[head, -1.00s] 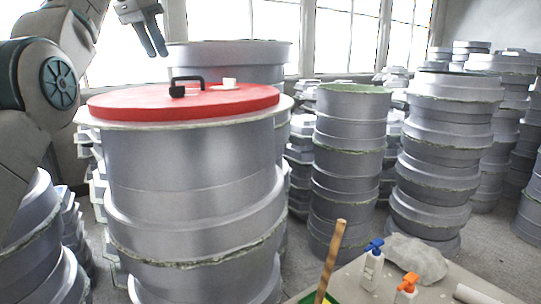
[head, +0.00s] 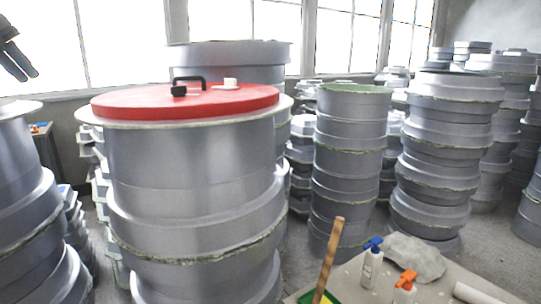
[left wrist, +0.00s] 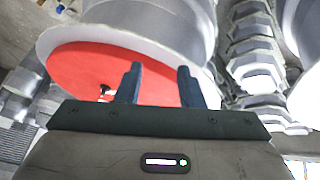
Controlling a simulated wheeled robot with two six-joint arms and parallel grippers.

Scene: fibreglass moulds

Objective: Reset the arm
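My left gripper (head: 16,60) is at the upper left edge of the head view, raised and away from the stacks. In the left wrist view its two dark fingers (left wrist: 158,85) stand apart with nothing between them, so it is open and empty. Behind the fingers in that view lies the red round lid (left wrist: 85,72). In the head view the red lid (head: 150,101) sits on top of a wide grey mould stack. My right gripper is not in view.
A black handle (head: 188,86) and a small white piece (head: 231,83) are on the lid. Tall grey mould stacks (head: 350,150) stand around it. At the lower right, a table (head: 345,285) holds a blue-topped bottle (head: 372,265), an orange-topped bottle (head: 404,290), a grey cloth (head: 414,258) and a wooden stick (head: 328,262).

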